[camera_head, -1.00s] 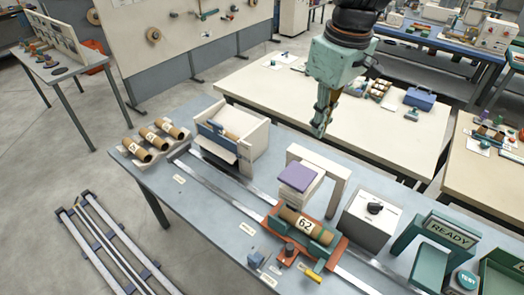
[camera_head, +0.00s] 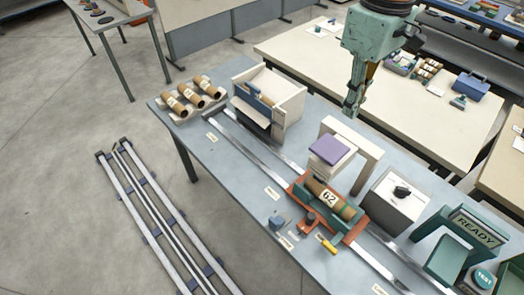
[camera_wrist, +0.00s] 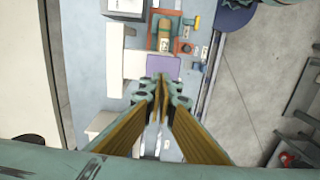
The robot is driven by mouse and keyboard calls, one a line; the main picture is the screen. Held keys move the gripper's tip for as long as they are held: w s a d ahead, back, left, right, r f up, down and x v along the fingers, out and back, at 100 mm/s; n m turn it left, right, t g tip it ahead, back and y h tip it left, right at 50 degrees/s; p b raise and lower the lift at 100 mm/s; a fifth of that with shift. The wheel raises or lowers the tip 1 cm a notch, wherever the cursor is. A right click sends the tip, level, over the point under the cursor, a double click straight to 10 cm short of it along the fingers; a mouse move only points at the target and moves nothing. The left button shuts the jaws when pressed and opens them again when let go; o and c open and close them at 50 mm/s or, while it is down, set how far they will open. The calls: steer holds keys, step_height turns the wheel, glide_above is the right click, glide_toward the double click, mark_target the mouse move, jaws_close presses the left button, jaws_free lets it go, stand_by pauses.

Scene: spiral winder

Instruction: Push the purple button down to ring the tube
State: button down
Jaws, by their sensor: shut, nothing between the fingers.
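The purple button (camera_head: 330,150) is a flat square pad on top of a white block under a white arch on the blue-grey bench. In the wrist view the purple button (camera_wrist: 164,66) lies just beyond my fingertips. My gripper (camera_head: 349,113) points down, shut and empty. In the head view it appears above and slightly right of the button; its exact height above it is hard to tell. In the wrist view my gripper (camera_wrist: 159,88) has its fingertips together near the pad's near edge. A brown tube (camera_head: 330,198) marked 62 lies in an orange-and-green carriage just in front of the button.
The white arch (camera_head: 366,150) stands around and behind the button. A white box with a black knob (camera_head: 398,200) is to the right, then a green READY stand (camera_head: 476,228). A white open bin (camera_head: 268,98) and several tubes are at left. Metal rails (camera_head: 240,142) run along the bench.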

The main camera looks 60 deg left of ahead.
mark_target(331, 148)
steer(key=shift+s+a+r, duration=0.5)
steer(key=shift+s+a, duration=0.05)
steer(key=shift+s, duration=0.25)
steer(key=shift+w+f, duration=0.15)
steer(key=shift+f, duration=6.9)
